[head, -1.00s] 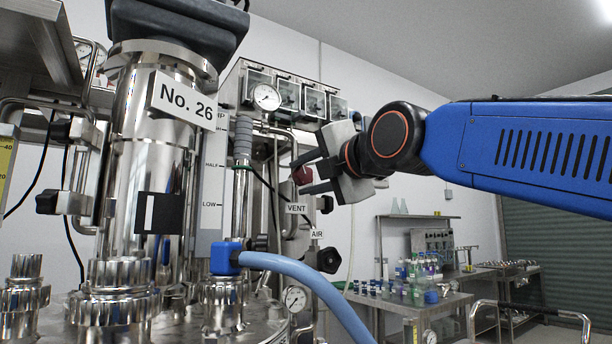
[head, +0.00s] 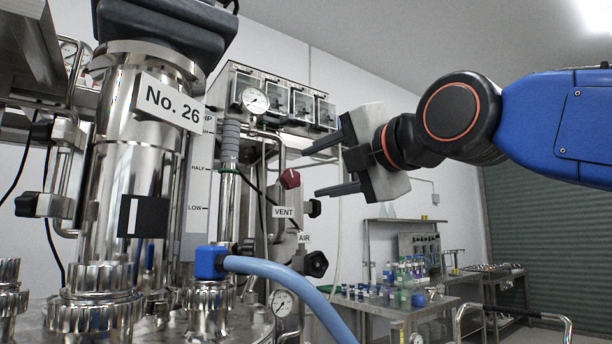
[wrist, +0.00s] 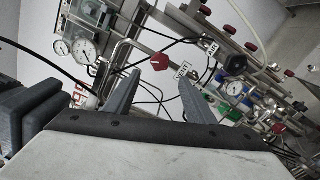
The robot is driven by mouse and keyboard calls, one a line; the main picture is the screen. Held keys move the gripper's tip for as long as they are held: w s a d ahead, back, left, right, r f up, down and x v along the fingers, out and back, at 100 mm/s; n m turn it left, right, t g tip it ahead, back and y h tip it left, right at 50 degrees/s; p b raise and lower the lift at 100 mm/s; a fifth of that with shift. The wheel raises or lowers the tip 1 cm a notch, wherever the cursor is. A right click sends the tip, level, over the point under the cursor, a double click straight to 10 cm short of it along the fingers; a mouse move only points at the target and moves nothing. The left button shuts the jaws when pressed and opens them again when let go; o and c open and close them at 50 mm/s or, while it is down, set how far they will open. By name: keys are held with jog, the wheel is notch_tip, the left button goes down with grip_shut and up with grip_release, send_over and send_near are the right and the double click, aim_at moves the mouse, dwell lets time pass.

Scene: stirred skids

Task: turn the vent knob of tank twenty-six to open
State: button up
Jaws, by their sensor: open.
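The tank's sign reading No. 26 (head: 174,103) hangs at the upper left of the head view. The red vent knob (head: 290,179) sits on the piping right of it, above the VENT tag (head: 284,212). My gripper (head: 316,170) is open and empty to the right of the knob, its fingers pointing at it, apart from it. In the wrist view the red knob (wrist: 160,62) shows beyond and between the fingertips (wrist: 158,79), with the VENT tag (wrist: 184,70) beside it. A pale mark crosses the knob; which setting it marks I cannot tell.
A black AIR knob (head: 316,263) is below right of the vent knob, by its AIR tag (head: 304,238). A gauge (head: 255,100) and glass-fronted boxes are above. A blue hose (head: 300,283) curves in front. A bench with bottles (head: 400,285) stands behind right.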

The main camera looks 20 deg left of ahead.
jog(key=v, duration=0.8)
dwell(0.4)
